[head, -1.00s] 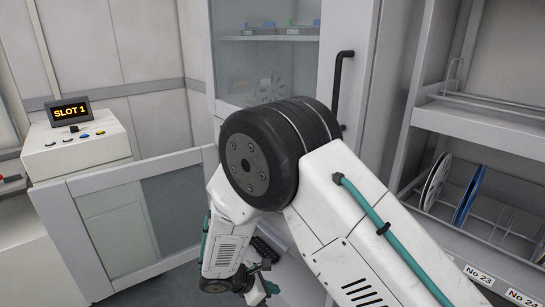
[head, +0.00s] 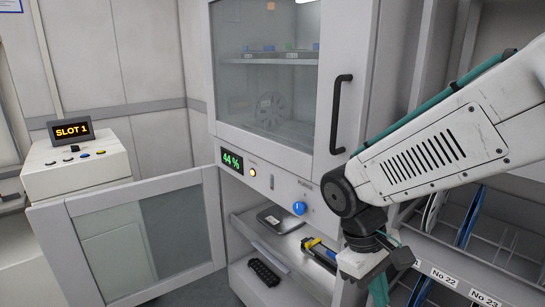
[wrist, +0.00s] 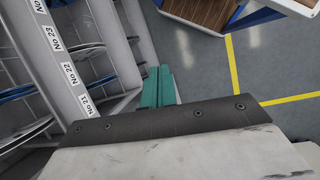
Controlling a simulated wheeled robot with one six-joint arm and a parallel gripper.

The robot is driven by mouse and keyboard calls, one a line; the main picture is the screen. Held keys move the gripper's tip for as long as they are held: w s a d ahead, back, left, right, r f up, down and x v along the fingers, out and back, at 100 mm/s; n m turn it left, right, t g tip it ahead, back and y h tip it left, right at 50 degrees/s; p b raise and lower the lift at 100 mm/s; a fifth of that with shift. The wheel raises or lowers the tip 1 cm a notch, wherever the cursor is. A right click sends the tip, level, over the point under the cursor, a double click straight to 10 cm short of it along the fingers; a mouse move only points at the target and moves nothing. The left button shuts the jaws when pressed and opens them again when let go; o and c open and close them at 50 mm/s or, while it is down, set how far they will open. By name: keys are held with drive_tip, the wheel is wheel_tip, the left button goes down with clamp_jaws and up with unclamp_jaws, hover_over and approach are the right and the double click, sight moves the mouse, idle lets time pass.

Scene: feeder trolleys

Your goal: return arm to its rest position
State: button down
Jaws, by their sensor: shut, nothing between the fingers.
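My gripper (wrist: 158,84) shows in the wrist view as two teal fingers pressed together, with nothing between them, pointing down over the grey floor. In the head view the gripper (head: 378,290) is at the bottom right of centre, partly cut off by the frame edge. It hangs below my folded wrist, in front of the reel rack. My white arm comes in from the right edge and hides part of the rack.
A white cabinet (head: 262,185) with a 44 % display stands in the centre. Its lower door (head: 50,240) hangs open to the left. The reel rack (wrist: 100,45) is close on the left in the wrist view. Open floor (wrist: 200,60) has yellow lines.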

drive_tip(key=s+d+r+m+t+y, duration=0.3)
drive_tip(key=s+d+r+m, duration=0.3)
drive_tip(key=s+r, duration=0.3)
drive_tip(key=shift+s+d+t+y, duration=0.3)
drive_tip(key=shift+s+d+t, duration=0.1)
drive_tip(key=shift+s+d, duration=0.45)
